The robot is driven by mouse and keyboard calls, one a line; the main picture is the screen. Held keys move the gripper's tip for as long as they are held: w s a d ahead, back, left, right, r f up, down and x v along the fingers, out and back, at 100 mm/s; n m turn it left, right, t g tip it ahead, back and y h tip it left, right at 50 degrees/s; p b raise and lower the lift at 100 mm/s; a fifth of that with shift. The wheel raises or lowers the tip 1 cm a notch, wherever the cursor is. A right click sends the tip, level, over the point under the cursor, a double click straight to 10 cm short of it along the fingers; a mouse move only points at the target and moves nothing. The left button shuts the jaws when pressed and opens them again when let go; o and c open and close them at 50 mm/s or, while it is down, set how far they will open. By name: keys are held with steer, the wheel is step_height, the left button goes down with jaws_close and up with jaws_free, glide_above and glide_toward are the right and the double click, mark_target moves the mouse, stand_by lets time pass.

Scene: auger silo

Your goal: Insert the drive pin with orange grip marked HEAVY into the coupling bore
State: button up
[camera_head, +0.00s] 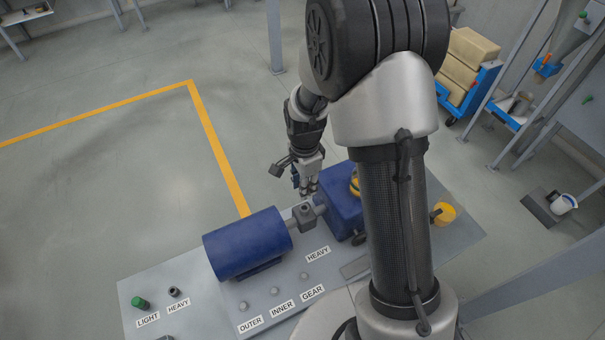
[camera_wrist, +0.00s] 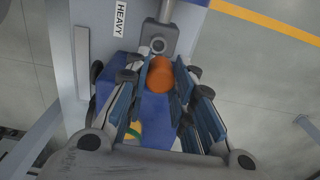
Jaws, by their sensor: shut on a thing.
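The drive pin's orange grip (camera_wrist: 160,75) is between the blue-padded fingers of my gripper (camera_wrist: 158,84) in the wrist view. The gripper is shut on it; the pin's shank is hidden. The grey coupling (camera_wrist: 155,36) with its round coupling bore (camera_wrist: 158,45) lies just above the grip in that picture, and the pin appears beside the bore, not over it. In the head view my gripper (camera_head: 307,186) is close to the coupling (camera_head: 303,213), near the blue gearbox housing (camera_head: 342,205). The held pin cannot be made out there.
A blue motor (camera_head: 247,243) stands left of the coupling on the grey bench plate (camera_head: 190,325). A green-topped pin (camera_head: 140,303) stands by the LIGHT label, with a dark holder (camera_head: 174,292) by HEAVY. Floor beyond the bench is clear.

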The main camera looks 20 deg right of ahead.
steer(key=shift+s, duration=0.2)
steer(key=shift+f+b, duration=1.65)
steer(key=shift+f, duration=0.45)
steer(key=shift+f+b, duration=1.4)
steer(key=shift+f, duration=0.35)
steer(key=o, duration=1.1)
steer(key=shift+c, duration=0.2)
steer(key=shift+r, duration=0.1)
